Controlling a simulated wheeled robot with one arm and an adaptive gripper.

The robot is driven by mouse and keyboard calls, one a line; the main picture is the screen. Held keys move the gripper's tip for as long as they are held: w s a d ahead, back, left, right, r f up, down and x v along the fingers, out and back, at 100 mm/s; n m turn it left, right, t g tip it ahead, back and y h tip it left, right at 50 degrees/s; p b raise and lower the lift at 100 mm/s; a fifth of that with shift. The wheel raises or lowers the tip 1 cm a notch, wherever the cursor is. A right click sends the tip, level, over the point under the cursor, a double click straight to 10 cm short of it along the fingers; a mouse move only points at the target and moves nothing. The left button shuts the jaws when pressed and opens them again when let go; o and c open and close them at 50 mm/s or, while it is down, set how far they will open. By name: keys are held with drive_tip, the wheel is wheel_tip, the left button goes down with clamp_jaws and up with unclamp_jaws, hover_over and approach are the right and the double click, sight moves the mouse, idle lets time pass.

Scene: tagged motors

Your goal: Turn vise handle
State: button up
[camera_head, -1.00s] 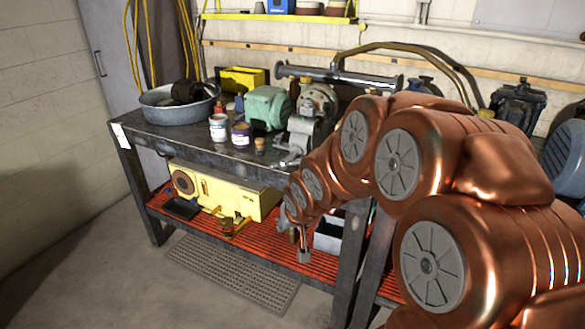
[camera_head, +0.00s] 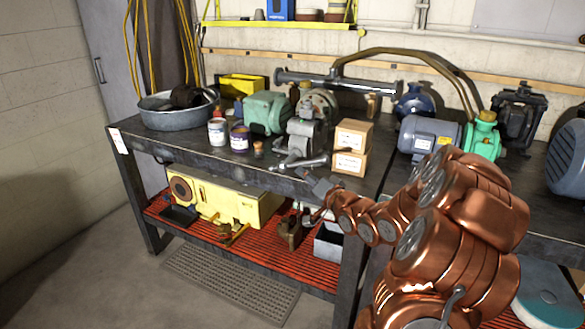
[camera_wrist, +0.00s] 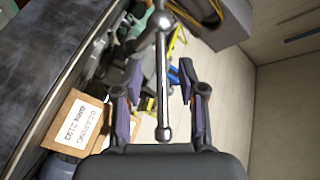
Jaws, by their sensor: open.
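The grey vise (camera_head: 305,133) stands at the front edge of the dark workbench. Its metal handle (camera_head: 303,161), a bar with knobbed ends, sticks out low at the front. My gripper (camera_head: 311,180) is just in front of and below the handle. In the wrist view my gripper (camera_wrist: 160,78) is open, one finger on each side of the handle bar (camera_wrist: 162,88). Gaps show on both sides of the bar, though I cannot tell the exact depth. The bar's round end knob lies towards the palm.
Two cardboard boxes (camera_head: 351,148) sit right of the vise, close to my gripper in the wrist view (camera_wrist: 76,128). Cans (camera_head: 240,138) and a green motor (camera_head: 265,112) stand left. A yellow machine (camera_head: 213,195) is on the red lower shelf (camera_head: 255,245).

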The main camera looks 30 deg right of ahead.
sight(292, 166)
drive_tip(key=shift+w+p, duration=0.7)
drive_tip(key=shift+w, duration=3.15)
clamp_jaws()
drive_tip(key=shift+a, duration=0.1)
